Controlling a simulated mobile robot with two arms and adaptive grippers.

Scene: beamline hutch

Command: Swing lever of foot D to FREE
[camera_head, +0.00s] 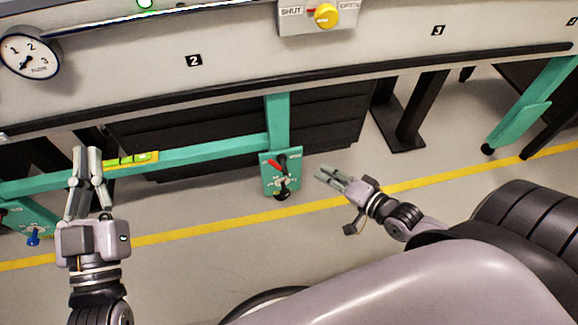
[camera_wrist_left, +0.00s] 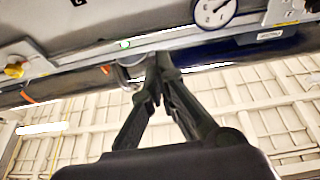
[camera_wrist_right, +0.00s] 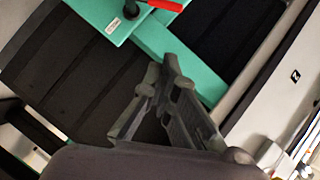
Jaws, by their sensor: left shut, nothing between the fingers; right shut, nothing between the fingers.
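The foot plate (camera_head: 268,184) is teal and sits at the bottom of the green leg in the middle of the head view. Its lever (camera_head: 275,166) has a red handle that slants up to the left from a dark pivot. The plate's lettering is too small to read. The red lever (camera_wrist_right: 166,5) also shows at the top of the right wrist view. My right gripper (camera_head: 330,175) is shut and empty, a short way right of the plate and apart from the lever. My left gripper (camera_head: 87,150) is shut and empty, upright at the far left.
A green beam (camera_head: 200,152) with a yellow-green level strip (camera_head: 131,159) runs left from the leg. A blue knob (camera_head: 33,238) is at the far left foot. The pale bench front (camera_head: 300,65) carries a yellow knob (camera_head: 326,16) and a gauge (camera_head: 30,52). Floor in front is clear.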

